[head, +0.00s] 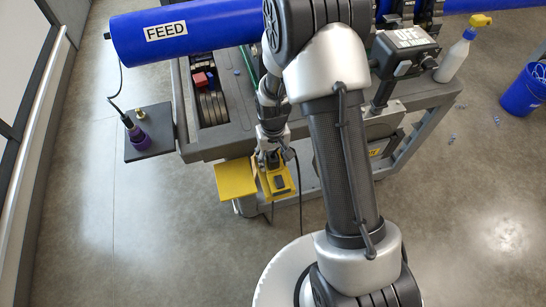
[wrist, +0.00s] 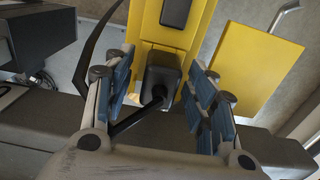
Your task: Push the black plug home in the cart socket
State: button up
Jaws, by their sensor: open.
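My gripper (head: 272,158) points down at the cart's near side, above a yellow bracket (head: 283,188). The wrist view shows its blue-padded fingers (wrist: 166,76) apart, one on each side of the black plug (wrist: 164,62). Gaps show between the plug and the pads. A black cable (wrist: 150,108) runs from the plug toward the lower left. A black socket block (wrist: 175,24) sits on the yellow bracket, just beyond the plug in the wrist view. I cannot tell how deep the plug sits. In the head view the plug is not clear behind the gripper.
A yellow plate (head: 236,180) sticks out beside the bracket. The grey cart (head: 205,147) carries a blue FEED pipe (head: 190,33). A white bottle (head: 454,60) stands at the right. The floor in front is clear.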

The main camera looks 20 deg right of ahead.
jog(key=s+r+t, duration=0.1)
jog(key=s+r, duration=0.3)
jog(key=r, duration=0.9)
jog(key=s+r+t, duration=0.1)
jog(key=s+r, duration=0.2)
jog(key=r, duration=1)
jog(key=s+r+t, duration=0.1)
jog(key=s+r, duration=0.2)
jog(key=s, duration=0.4)
jog(key=s+r+t, duration=0.1)
jog(key=s+r, duration=0.2)
jog(key=s, duration=0.4)
jog(key=shift+s+t, duration=0.15)
jog(key=shift+t, duration=0.15)
